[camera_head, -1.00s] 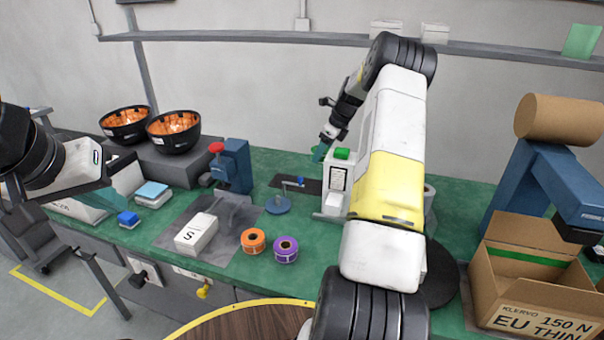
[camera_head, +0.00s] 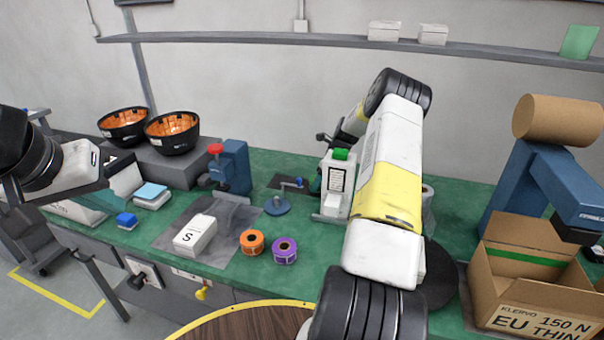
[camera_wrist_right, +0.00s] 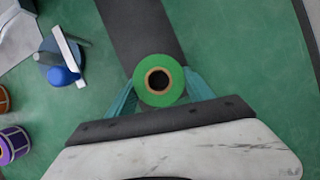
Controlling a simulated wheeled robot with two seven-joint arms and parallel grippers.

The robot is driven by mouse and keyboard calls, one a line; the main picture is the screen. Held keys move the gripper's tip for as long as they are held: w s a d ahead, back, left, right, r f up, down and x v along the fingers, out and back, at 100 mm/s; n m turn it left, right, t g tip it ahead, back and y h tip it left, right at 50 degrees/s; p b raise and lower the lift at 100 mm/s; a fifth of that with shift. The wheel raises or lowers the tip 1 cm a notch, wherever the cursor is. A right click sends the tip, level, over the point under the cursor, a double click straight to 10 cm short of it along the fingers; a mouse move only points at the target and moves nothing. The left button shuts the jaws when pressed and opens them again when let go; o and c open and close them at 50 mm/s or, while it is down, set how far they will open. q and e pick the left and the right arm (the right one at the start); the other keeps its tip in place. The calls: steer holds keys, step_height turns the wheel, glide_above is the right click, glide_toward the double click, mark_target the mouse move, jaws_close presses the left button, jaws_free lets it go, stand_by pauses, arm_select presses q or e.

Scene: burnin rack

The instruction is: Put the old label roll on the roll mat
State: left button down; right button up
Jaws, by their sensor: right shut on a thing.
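A green label roll (camera_wrist_right: 159,80) with a brown core is between the teal fingers of my right gripper (camera_wrist_right: 160,88), which is shut on it. I take it for the old label roll. In the right wrist view a dark grey strip, likely the roll mat (camera_wrist_right: 138,28), lies beyond and partly under the roll; whether they touch I cannot tell. In the head view the dark mat (camera_head: 283,181) shows left of the label printer (camera_head: 337,182), which partly hides my right gripper. My left gripper (camera_head: 92,198) is at the far left; its finger opening is unclear.
Orange (camera_head: 252,241) and purple (camera_head: 285,250) rolls stand in front on the green bench. A white box (camera_head: 195,235) lies on a grey mat. An open carton (camera_head: 520,262) is at the right.

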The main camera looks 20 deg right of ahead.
steer(key=o, duration=1.4)
steer(key=shift+f, duration=0.15)
steer(key=v, duration=0.7)
steer(key=shift+r, duration=0.35)
